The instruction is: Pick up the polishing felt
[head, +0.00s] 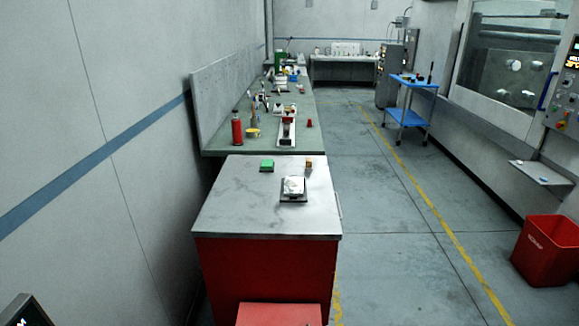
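I cannot tell for certain which thing is the polishing felt. A whitish lump (293,185) sits on a small dark, flat-topped stand or scale (294,200) on the grey top of the near red cabinet (230,215). A green block (267,165) lies behind it to the left, and a small brown-orange piece (308,163) stands behind it to the right. These things are too small to make out their material. My gripper is not in view.
A long bench (225,145) behind the cabinet holds a red bottle (237,130), a yellow round item (253,133) and many small tools. A red bin (548,250) and a blue cart (408,118) stand at right. The floor between is clear.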

